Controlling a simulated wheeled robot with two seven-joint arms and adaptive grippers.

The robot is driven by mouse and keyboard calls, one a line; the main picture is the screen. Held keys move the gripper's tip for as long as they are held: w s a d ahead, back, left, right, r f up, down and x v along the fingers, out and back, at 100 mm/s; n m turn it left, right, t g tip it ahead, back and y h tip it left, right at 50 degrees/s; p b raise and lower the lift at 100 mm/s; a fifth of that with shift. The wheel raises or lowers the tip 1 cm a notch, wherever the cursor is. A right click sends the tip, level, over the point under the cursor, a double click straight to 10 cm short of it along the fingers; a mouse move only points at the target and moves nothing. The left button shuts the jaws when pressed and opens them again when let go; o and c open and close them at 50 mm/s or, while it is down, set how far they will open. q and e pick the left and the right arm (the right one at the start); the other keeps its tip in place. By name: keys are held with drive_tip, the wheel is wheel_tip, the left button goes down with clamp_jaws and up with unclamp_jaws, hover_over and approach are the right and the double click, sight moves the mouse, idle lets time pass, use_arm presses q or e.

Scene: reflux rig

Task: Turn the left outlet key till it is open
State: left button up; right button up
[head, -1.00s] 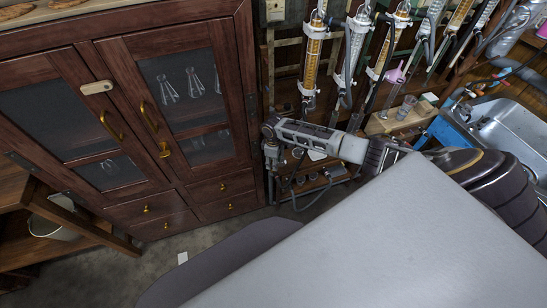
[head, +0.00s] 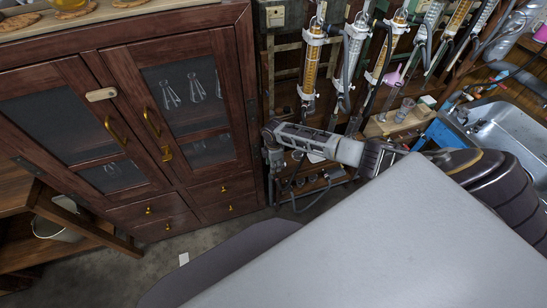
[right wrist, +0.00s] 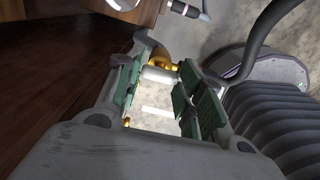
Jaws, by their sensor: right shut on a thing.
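My right gripper (right wrist: 165,90) shows in the right wrist view, its two green-padded fingers on either side of a short pale cylinder beside a brass fitting (right wrist: 172,57). The gripper is shut on this pale piece, which I take to be the outlet key (right wrist: 159,75); the fingers partly hide it. Whether it is turned open cannot be told. In the head view my right gripper (head: 272,150) is at the cabinet's right side, below the glass columns, and the key is too small to make out. My left gripper is not in view.
A dark wooden cabinet (head: 237,95) with glass doors and brass handles stands at left. Several glass condensers (head: 311,65) hang on the rack behind the right gripper. A metal sink (head: 505,130) is at far right. A hose (right wrist: 262,40) runs close to the gripper in the wrist view.

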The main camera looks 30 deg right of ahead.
drive_tip(key=shift+n, duration=0.3)
drive_tip(key=o, duration=1)
drive_tip(key=shift+r, duration=6)
drive_tip(key=shift+a, duration=0.15)
